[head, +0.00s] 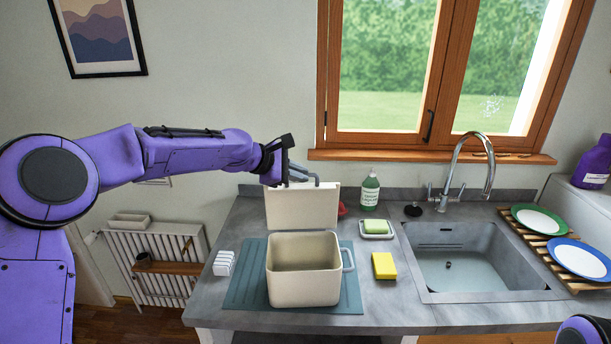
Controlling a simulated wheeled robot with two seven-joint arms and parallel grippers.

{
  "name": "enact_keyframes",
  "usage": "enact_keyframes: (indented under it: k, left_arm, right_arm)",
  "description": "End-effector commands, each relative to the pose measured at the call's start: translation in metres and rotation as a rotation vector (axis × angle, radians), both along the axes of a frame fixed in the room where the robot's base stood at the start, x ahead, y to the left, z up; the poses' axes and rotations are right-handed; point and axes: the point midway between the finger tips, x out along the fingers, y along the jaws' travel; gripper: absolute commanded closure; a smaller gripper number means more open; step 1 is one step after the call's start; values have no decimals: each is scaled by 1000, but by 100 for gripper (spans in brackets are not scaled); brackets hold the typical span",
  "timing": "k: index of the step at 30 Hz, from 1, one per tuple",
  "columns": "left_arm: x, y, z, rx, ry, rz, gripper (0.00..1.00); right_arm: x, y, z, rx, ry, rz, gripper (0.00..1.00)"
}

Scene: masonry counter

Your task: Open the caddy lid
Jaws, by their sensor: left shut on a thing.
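The cream caddy (304,283) stands on a teal mat (243,281) on the counter, and its open inside shows. Its lid (301,208) is raised about upright at the back of the caddy. My left gripper (297,177) is at the top of the lid, shut on the grey lid handle (317,180). The gripper partly hides that handle. A side handle (348,259) sticks out at the caddy's right. Part of my right arm (583,330) shows at the bottom right corner, and its gripper is out of view.
A yellow sponge (384,266), a soap dish with a green bar (376,228) and a green bottle (370,191) stand right of the caddy. A white ribbed item (223,263) lies to its left. The sink (462,264), tap (487,160) and plate rack (540,236) are further right.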

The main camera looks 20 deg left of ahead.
Motion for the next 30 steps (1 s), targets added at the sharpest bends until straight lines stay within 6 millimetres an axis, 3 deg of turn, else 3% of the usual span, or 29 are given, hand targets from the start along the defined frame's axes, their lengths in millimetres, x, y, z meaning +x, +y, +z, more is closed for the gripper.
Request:
enact_keyframes:
  k: [7,10,21,30]
  left_arm:
    - [0,0,-5,5,8,-1,100]
    - [0,0,-5,5,7,-2,62]
    - [-3,1,0,4,1,-4,62]
    - [-46,37,33,4,-1,-2,62]
  right_arm:
    - [0,0,0,0,0,0,57]
    - [0,0,0,0,0,0,57]
    - [0,0,-3,0,0,0,57]
    - [0,0,-25,0,0,0,57]
